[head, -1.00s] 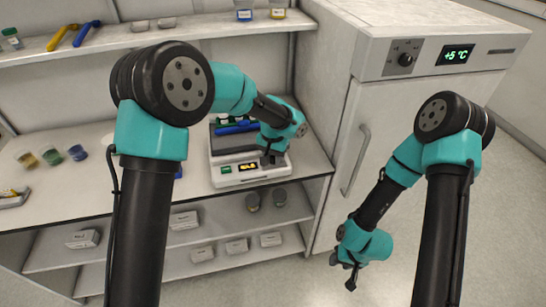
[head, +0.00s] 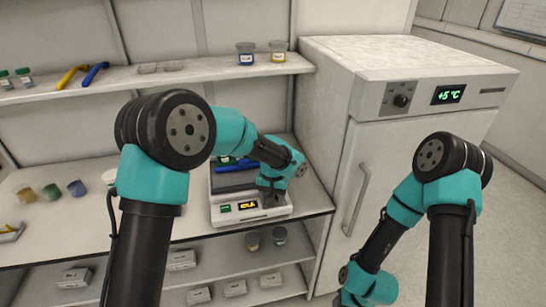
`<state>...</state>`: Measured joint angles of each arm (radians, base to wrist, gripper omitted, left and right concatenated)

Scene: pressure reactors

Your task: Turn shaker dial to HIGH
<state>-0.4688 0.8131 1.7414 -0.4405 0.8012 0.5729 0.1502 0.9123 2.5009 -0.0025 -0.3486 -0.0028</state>
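The shaker (head: 228,215) is a white bench device on the counter, with a dark top plate, a green button and a small lit yellow display (head: 247,205) on its front panel. My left gripper (head: 272,201) points down at the right end of that front panel. It covers the place there, so the dial is hidden and I cannot tell whether the fingers touch it or are open or shut. My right arm hangs in front of the fridge, and its gripper is cut off by the bottom edge of the view.
A white fridge (head: 400,130) with a knob and a +5 °C display stands right of the counter (head: 90,222). Small coloured cups (head: 76,188) stand at the counter's left. A shelf (head: 150,78) above holds jars and tools. Small boxes lie on the shelves below.

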